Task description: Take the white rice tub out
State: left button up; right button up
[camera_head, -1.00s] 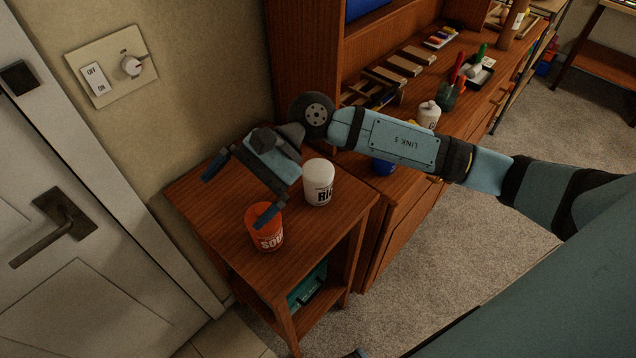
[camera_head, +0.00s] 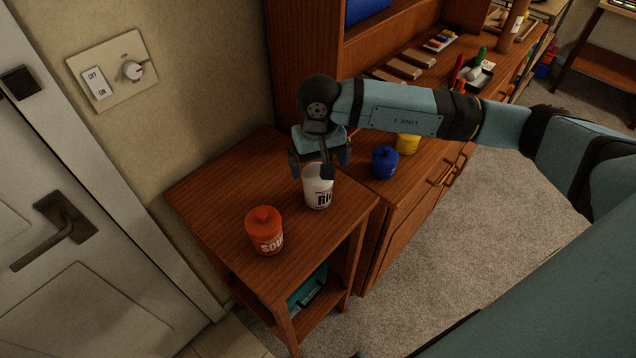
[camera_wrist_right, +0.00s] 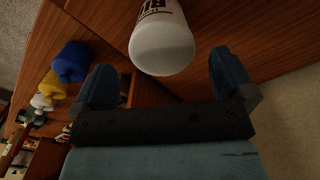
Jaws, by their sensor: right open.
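The white rice tub (camera_head: 318,190) stands upright on the small wooden side table (camera_head: 215,205), near its right edge. It also shows in the right wrist view (camera_wrist_right: 162,48), end-on at the top, ahead of and between the two fingers. My right gripper (camera_head: 312,168) is open just above and behind the tub, with a finger in front of part of its top. In the wrist view the open fingers (camera_wrist_right: 165,78) have a gap between them, and I cannot tell whether either touches the tub. My left gripper is not in view.
An orange tub (camera_head: 265,232) stands front left of the rice tub on the same table. A blue tub (camera_head: 384,163) and a yellow tub (camera_head: 408,144) stand on the cabinet to the right. A wall and door border the left side.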

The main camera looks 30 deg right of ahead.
aim_at(318, 173)
jog(key=shift+w+a+f+p, duration=0.1)
jog(key=shift+f+p, duration=0.7)
jog(key=shift+f, duration=2.2)
jog(key=c, duration=1)
